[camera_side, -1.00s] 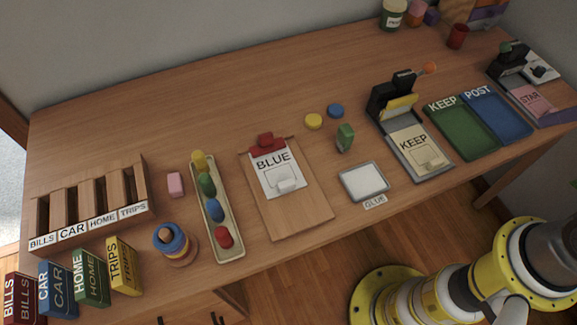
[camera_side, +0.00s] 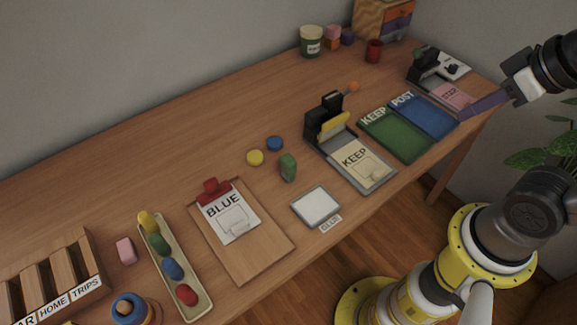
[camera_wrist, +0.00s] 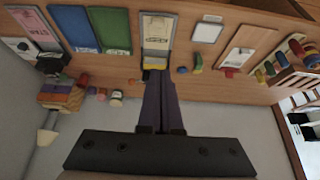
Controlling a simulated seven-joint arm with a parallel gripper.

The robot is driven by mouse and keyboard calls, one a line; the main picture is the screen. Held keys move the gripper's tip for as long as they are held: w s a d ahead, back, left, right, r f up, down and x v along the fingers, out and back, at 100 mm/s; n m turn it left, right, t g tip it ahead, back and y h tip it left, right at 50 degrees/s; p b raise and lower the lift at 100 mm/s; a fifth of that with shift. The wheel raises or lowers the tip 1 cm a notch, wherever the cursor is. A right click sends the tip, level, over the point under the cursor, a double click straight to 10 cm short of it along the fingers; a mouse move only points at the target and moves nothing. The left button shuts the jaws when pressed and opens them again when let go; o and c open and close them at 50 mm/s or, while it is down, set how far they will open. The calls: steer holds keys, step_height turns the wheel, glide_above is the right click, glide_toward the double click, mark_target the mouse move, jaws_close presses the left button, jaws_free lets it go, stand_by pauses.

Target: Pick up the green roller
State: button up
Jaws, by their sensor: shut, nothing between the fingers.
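The green roller (camera_side: 159,244) lies in a long cream tray (camera_side: 201,301) at the lower left of the side view, between a yellow roller (camera_side: 148,222) and a blue roller (camera_side: 172,268). A red roller (camera_side: 187,294) lies at the tray's near end. My gripper (camera_side: 464,116) is at the far right of the side view, near the blue POST tray and well away from the rollers. In the wrist view its dark purple fingers (camera_wrist: 160,76) are together with nothing held. The rollers are small at the right of that view.
A clipboard (camera_side: 271,257) marked BLUE lies right of the roller tray. A pink block (camera_side: 126,250) and a wooden sorter (camera_side: 52,265) lie to its left. A stacked ring toy (camera_side: 130,308) stands near the front. A stamp stand (camera_side: 318,128) rises mid-table. The table's back left is clear.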

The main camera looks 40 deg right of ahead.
steer(key=o, duration=1.3)
